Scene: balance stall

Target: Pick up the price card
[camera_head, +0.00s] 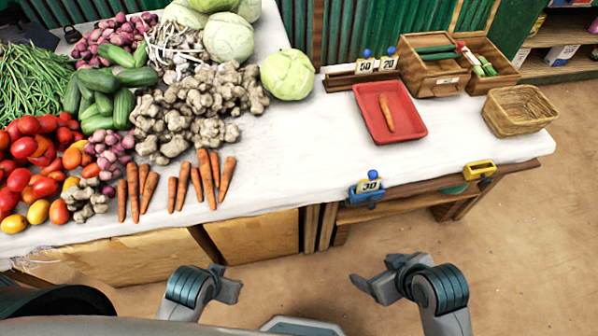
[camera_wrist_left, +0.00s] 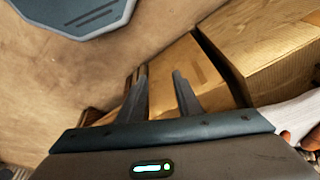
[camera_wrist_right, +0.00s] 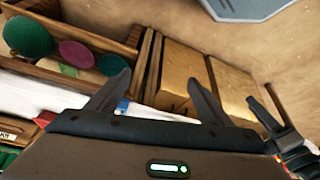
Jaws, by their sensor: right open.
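A price card marked 30 (camera_head: 370,185) stands in a blue clip (camera_head: 366,197) at the table's front edge, with a blue knob above it. Two more cards, marked 50 (camera_head: 365,66) and 70 (camera_head: 389,64), stand on a wooden rack (camera_head: 362,78) at the back. My right gripper (camera_head: 370,276) is open and empty, in front of the table and apart from the 30 card. Its spread fingers show in the right wrist view (camera_wrist_right: 158,95). My left gripper (camera_head: 228,284) is lower left; the left wrist view (camera_wrist_left: 162,85) shows its fingers slightly apart, holding nothing.
A red tray (camera_head: 413,120) with one carrot (camera_head: 387,113), a wicker basket (camera_head: 518,110) and wooden crates (camera_head: 433,75) occupy the table's right. A yellow clip (camera_head: 479,169) sits at the front edge. Vegetables fill the left. The white tabletop (camera_head: 300,150) is clear in the middle.

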